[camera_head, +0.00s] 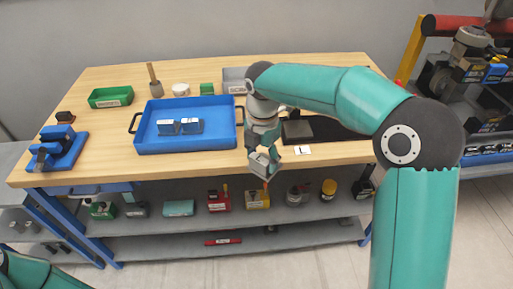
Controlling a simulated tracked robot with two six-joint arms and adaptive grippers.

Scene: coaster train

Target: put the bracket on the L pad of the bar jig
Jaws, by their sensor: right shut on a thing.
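My right gripper (265,160) hangs near the front edge of the table, to the right of the blue tray. It is shut on a small grey bracket (261,166), partly hidden by the fingers. The dark bar jig (331,130) lies on the table to the right of the gripper, partly covered by my right arm. A white card marked L (303,149) lies at its front left. The L pad seems to be the dark block (297,130) behind that card. The held bracket is apart from the jig. My left gripper is out of view.
The blue tray (150,148) holds two grey brackets (191,126). A green bin (111,97), a grey bin (234,80) and a blue fixture (60,148) stand on the wooden table (105,171). Shelves below hold several items. Bare wood shows at the front edge.

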